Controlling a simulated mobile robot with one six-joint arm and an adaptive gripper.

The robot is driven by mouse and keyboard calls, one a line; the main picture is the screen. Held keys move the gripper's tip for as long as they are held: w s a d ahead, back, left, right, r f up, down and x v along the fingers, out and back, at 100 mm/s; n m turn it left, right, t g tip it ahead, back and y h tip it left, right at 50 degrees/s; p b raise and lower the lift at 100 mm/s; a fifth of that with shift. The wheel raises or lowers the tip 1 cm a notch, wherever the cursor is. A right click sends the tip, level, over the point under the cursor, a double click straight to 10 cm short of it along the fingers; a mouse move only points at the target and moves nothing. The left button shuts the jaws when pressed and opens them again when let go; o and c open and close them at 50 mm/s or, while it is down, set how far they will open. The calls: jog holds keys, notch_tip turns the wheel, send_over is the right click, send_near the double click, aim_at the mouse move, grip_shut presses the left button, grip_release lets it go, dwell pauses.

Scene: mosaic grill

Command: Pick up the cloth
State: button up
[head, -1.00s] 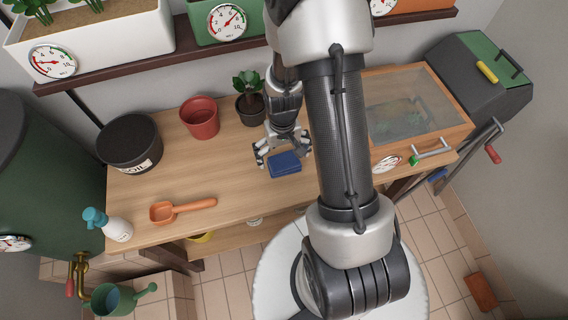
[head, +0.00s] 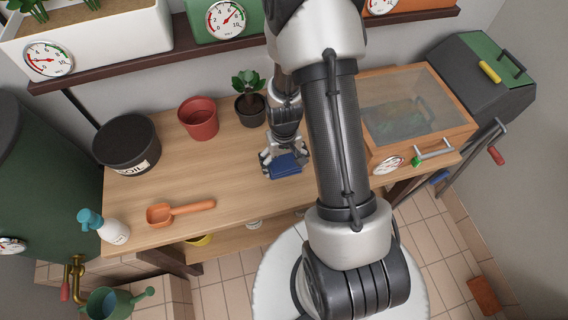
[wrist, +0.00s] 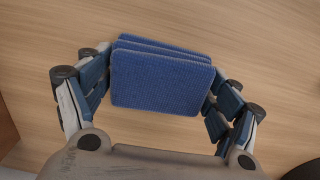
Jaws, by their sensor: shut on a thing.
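The cloth (head: 286,165) is a folded blue pad near the front middle of the wooden bench. In the wrist view the cloth (wrist: 161,80) shows its ribbed weave and stacked layers between the two fingers. My gripper (head: 283,160) is shut on it, with one finger against each side. In the wrist view my gripper (wrist: 160,92) spans the cloth's width. Whether the cloth touches the bench or hangs just above it, I cannot tell.
On the bench (head: 230,185) are a plant pot (head: 250,105), a red pot (head: 199,119), a black soil bucket (head: 127,144), an orange scoop (head: 180,211) and a spray bottle (head: 105,228). A glass-lidded wooden box (head: 415,115) stands at right. Bare wood lies left of the cloth.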

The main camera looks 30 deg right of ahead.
aim_at(284, 161)
jog(key=shift+c, duration=0.4)
jog(key=shift+r, duration=0.25)
notch_tip(284, 161, up, 20)
jog(key=p, duration=0.6)
jog(key=shift+f, duration=0.25)
jog(key=o, duration=0.4)
jog(key=c, duration=0.4)
jog(key=shift+d, duration=0.1)
